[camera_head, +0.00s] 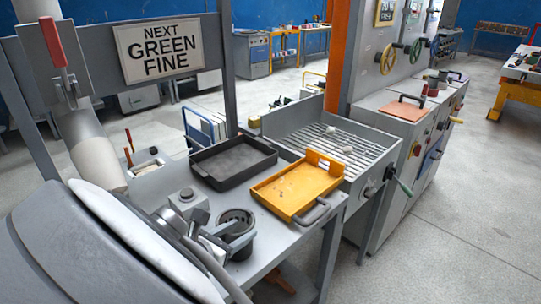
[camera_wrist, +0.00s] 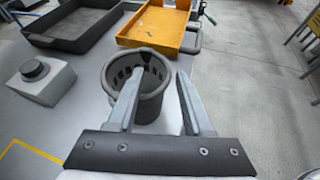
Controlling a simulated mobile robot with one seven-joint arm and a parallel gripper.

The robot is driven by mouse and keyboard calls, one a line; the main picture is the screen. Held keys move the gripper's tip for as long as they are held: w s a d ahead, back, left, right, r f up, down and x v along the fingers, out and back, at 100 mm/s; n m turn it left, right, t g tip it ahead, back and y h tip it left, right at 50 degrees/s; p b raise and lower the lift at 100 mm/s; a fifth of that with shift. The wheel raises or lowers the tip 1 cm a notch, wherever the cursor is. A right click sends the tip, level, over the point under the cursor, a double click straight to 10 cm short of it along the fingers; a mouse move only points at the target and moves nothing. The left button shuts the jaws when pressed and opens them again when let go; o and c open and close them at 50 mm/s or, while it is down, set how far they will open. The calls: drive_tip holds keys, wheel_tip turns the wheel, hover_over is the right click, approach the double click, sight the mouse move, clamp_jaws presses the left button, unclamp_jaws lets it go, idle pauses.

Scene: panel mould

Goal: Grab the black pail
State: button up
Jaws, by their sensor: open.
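The black pail (camera_head: 236,216) is a small dark round container with slots around its inside wall. It stands upright on the grey bench, near the front edge in the head view. In the wrist view, the pail (camera_wrist: 150,105) is just beyond and partly behind my fingers. My gripper (camera_wrist: 160,72) is open, with nothing held. Its left finger crosses in front of the pail's opening, and its right finger is just right of the rim. I cannot tell whether either finger touches the pail. In the head view, my gripper (camera_head: 238,239) partly covers the pail's near side.
A grey box with a round knob (camera_head: 186,198) stands left of the pail. A black tray (camera_head: 234,162) and a yellow tray (camera_head: 292,190) lie behind it. A grated basin (camera_head: 345,150) adjoins the bench. Open floor (camera_head: 440,250) lies to the right.

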drive_tip(key=shift+x, duration=1.4)
drive_tip(key=shift+s, duration=0.1)
clamp_jaws()
